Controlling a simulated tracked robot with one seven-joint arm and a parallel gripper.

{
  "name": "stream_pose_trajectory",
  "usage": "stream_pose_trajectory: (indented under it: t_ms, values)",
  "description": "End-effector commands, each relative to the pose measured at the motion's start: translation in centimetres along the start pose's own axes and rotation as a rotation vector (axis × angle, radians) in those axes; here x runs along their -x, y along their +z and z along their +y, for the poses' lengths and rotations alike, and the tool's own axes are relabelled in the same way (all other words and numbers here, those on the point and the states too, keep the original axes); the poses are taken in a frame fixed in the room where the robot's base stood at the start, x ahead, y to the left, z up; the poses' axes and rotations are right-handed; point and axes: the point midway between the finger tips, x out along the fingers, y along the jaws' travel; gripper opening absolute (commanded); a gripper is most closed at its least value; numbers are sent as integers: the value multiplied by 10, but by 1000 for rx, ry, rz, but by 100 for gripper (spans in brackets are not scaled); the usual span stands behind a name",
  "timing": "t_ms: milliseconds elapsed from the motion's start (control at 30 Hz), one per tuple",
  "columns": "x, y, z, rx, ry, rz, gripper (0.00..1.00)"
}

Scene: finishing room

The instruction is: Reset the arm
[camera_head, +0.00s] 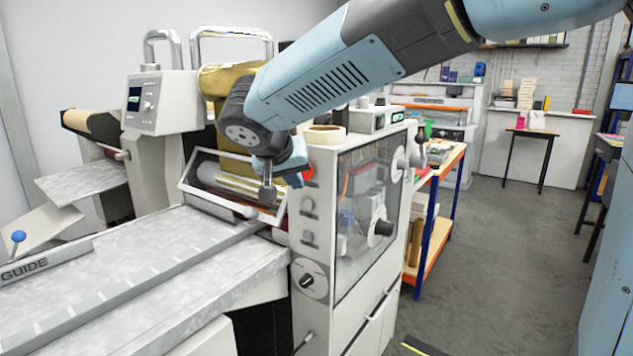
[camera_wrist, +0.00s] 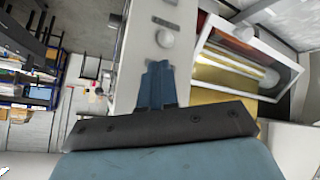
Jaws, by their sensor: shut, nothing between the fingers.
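My gripper (camera_head: 267,192) hangs at the end of my blue and grey arm, pointing down in front of the machine's roller opening. Its fingers (camera_wrist: 157,78) are together with nothing between them in the wrist view. A white-framed guard (camera_head: 232,212) surrounds the rollers behind the gripper; it also shows in the wrist view (camera_wrist: 285,88). I cannot tell from the head view whether the fingertips touch the guard. My arm reaches in from the upper right and hides part of the gold roll (camera_head: 222,80).
The machine's side cabinet (camera_head: 318,250), with a clear window and knobs, stands close right of the gripper. A grey feed table (camera_head: 130,275) with a guide extends to the left. A blue-and-orange shelf unit (camera_head: 440,215) stands behind. The grey floor (camera_head: 500,255) at right is clear.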

Motion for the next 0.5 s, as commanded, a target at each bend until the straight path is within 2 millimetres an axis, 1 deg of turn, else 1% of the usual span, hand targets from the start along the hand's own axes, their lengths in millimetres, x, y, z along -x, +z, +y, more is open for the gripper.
stream_pose_trajectory:
  t_ms: [33,133,200,300,400,467,500]
  values:
    - [-2,3,25,-10,8,-25,0]
    - [-6,15,71,-13,10,-86,0]
    - [-8,27,102,-16,6,-127,0]
    - [-8,46,142,-22,-7,-180,0]
    - [-4,67,176,-30,-28,-223,0]
    - [-2,81,195,-38,-44,-243,0]
    - [0,91,206,-43,-55,-256,0]
